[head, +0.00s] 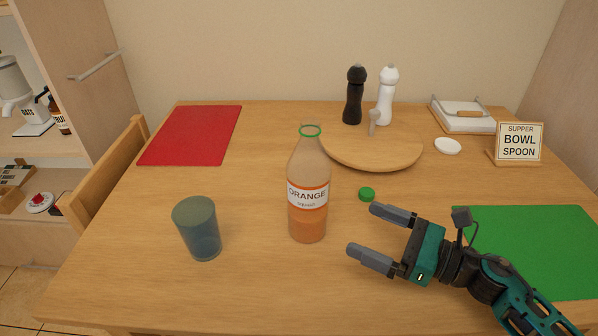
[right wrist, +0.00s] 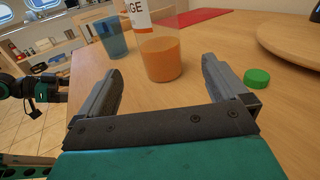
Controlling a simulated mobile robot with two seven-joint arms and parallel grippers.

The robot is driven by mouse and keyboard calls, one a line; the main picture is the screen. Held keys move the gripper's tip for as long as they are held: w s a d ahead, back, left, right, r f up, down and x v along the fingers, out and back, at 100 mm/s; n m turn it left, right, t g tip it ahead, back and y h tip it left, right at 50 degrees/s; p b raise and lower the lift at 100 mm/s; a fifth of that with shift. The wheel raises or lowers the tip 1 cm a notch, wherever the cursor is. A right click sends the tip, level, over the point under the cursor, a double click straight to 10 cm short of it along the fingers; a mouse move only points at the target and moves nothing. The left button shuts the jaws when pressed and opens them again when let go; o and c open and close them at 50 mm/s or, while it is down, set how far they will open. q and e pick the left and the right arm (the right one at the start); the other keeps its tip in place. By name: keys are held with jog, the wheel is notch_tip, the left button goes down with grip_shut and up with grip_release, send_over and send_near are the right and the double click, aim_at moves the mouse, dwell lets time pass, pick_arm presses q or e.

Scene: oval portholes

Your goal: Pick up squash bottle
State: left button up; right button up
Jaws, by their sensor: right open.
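The squash bottle (head: 308,220) stands upright and uncapped on the table, with a white and orange label and orange liquid in its lower part. Its lower part also shows in the right wrist view (right wrist: 159,58), ahead of and between the fingers. My right gripper (head: 369,235) is open and empty, to the right of the bottle and apart from it, with its fingers pointing left toward it. A green cap (head: 367,194) lies on the table right of the bottle, and it shows beyond the right finger in the wrist view (right wrist: 257,77). My left gripper is not in the head view.
A blue cup (head: 198,230) stands left of the bottle. A round wooden board (head: 372,152) is behind, with black (head: 354,95) and white (head: 386,97) mills at the back. Red (head: 192,135) and green (head: 540,245) mats lie at the sides. A sign (head: 518,143) stands at right.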

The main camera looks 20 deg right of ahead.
aim_at(308, 204)
jog(key=p+x, duration=0.1)
jog(key=x, duration=1.2)
jog(key=shift+s+a+p, duration=0.1)
jog(key=shift+a+p, duration=0.05)
jog(key=shift+p, duration=0.15)
jog(key=shift+c, duration=0.4)
jog(key=c, duration=1)
